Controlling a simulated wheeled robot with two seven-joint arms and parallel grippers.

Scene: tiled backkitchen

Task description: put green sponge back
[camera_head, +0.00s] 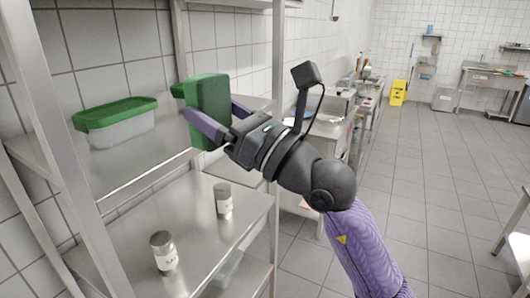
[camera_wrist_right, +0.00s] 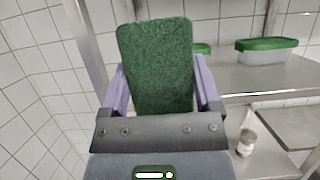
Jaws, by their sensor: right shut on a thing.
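The green sponge (camera_head: 209,108) is a thick block held upright between the purple fingers of my right gripper (camera_head: 207,118). In the right wrist view the sponge (camera_wrist_right: 158,68) stands between the two fingers of the right gripper (camera_wrist_right: 157,90), with its face to the camera. The gripper is shut on it. In the head view the sponge is in front of the upper metal shelf (camera_head: 140,163), to the right of a green-lidded clear container (camera_head: 115,122). Whether it touches the shelf I cannot tell. My left gripper is not in view.
A second green lid (camera_head: 178,90) is partly hidden behind the sponge. Two lidded jars, one at the front (camera_head: 164,251) and one farther back (camera_head: 223,200), stand on the lower shelf. Shelf posts (camera_head: 276,80) stand close to my right arm.

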